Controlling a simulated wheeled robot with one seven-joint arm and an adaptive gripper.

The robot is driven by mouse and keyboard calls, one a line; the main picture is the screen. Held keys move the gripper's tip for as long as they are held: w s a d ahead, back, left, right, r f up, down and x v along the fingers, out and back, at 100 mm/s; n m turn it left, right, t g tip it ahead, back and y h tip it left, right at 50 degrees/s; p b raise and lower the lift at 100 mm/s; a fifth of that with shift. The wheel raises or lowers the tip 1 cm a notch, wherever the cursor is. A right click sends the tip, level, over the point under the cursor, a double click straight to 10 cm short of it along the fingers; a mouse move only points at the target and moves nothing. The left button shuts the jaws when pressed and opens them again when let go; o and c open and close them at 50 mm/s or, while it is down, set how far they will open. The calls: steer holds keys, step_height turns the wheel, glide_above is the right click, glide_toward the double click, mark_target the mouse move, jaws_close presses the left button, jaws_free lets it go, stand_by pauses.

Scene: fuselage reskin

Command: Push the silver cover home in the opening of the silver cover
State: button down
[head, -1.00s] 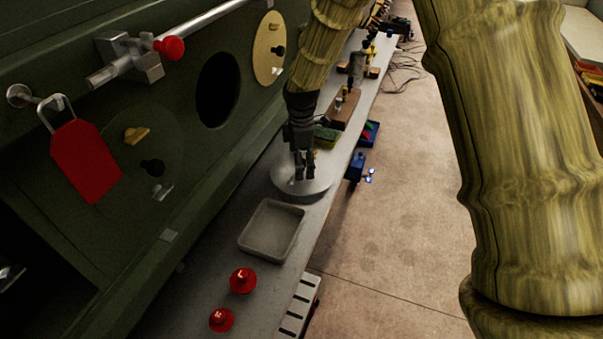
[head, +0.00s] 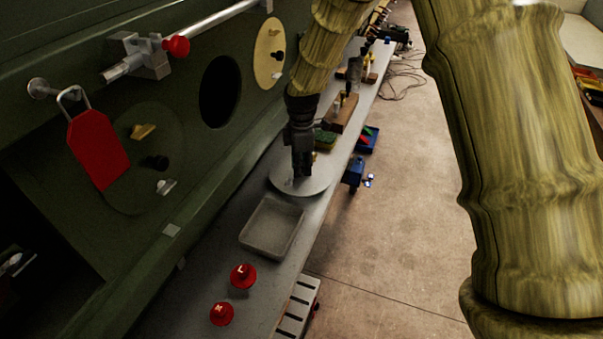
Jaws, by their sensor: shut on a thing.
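The silver cover (head: 316,185) is a round pale disc at the bench, below and right of the opening, with its broad face up. My gripper (head: 301,172) points down over its middle and is shut on the cover's grip, which the fingers mostly hide. I cannot tell whether the cover touches the bench. The opening (head: 219,91) is a dark round hole in the green fuselage wall, with nothing in it.
A cream cover (head: 269,53) and a green cover (head: 148,187) sit in the wall. A red tag (head: 97,150) hangs at left. A grey tray (head: 271,228) and two red knobs, one here (head: 243,276), stand nearer on the bench (head: 207,270). A sponge (head: 325,140) lies behind.

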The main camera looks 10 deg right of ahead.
steer(key=shift+w+d, duration=0.1)
steer(key=shift+w, duration=0.2)
steer(key=shift+r+p, duration=0.4)
steer(key=shift+r+p, duration=1)
steer(key=shift+r, duration=0.15)
steer(key=shift+r+p, duration=1.25)
steer(key=shift+r, duration=0.2)
